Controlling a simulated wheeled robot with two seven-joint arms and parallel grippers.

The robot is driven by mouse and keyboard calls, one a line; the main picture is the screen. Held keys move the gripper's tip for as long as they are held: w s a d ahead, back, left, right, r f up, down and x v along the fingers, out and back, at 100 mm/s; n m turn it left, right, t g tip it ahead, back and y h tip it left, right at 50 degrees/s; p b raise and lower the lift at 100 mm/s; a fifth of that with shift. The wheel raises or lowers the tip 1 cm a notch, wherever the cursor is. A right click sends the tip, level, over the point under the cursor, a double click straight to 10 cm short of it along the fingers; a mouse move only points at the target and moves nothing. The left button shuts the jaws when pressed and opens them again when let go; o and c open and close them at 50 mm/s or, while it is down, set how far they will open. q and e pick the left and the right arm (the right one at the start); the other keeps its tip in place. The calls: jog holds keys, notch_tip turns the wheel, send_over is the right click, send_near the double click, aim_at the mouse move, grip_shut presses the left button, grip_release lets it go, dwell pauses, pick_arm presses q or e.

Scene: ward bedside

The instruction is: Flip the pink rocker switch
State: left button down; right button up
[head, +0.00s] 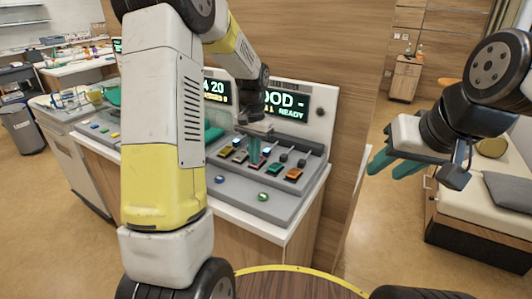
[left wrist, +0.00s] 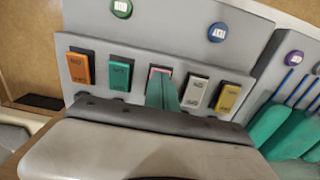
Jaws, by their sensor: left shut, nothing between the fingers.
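The pink rocker switch (head: 257,164) sits in the middle of a row of coloured rockers on the grey console, mostly hidden by my fingers. In the left wrist view, its pink top edge (left wrist: 159,70) shows just beyond the fingertips. My left gripper (head: 254,156) is shut and empty, its teal fingers pointing down at the pink rocker. In the left wrist view the fingertips (left wrist: 162,80) overlap the rocker; I cannot tell if they touch it. My right gripper (head: 382,164) is open and empty, off to the right, away from the console.
Beside the pink rocker are a green rocker (head: 274,169) and a white rocker (head: 240,157), with orange (head: 293,174) and yellow (head: 227,151) at the ends. Round buttons (head: 263,197) lie in front. Lit displays (head: 287,102) stand behind. A bed (head: 487,190) is at the right.

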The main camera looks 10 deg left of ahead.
pick_arm(q)
jog(key=shift+w+r, duration=0.1)
jog(key=shift+r, duration=3.35)
